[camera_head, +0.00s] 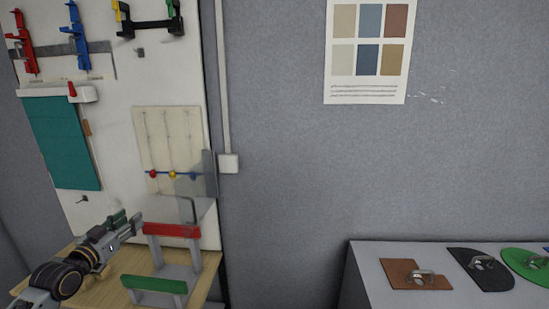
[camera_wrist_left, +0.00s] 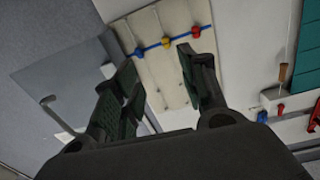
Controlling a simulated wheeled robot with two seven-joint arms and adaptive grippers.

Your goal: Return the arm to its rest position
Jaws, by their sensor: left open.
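My left gripper (camera_head: 128,222) is at the lower left of the head view, its arm coming in from the left. It is open, and nothing shows between its fingers. It is in front of the white wall board (camera_head: 115,180) and to the left of a rack with a red bar (camera_head: 172,230) and a green bar (camera_head: 153,284). In the left wrist view the two dark fingers (camera_wrist_left: 158,62) stand apart, with a cream panel (camera_wrist_left: 162,25) behind them. My right gripper is not in view.
The rack stands on a wooden table (camera_head: 92,303) close to my left gripper. The board carries red and blue clamps, a teal sheet (camera_head: 60,143) and a panel with coloured beads (camera_head: 172,174). A grey table (camera_head: 375,253) at right holds flat handled pieces (camera_head: 415,275).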

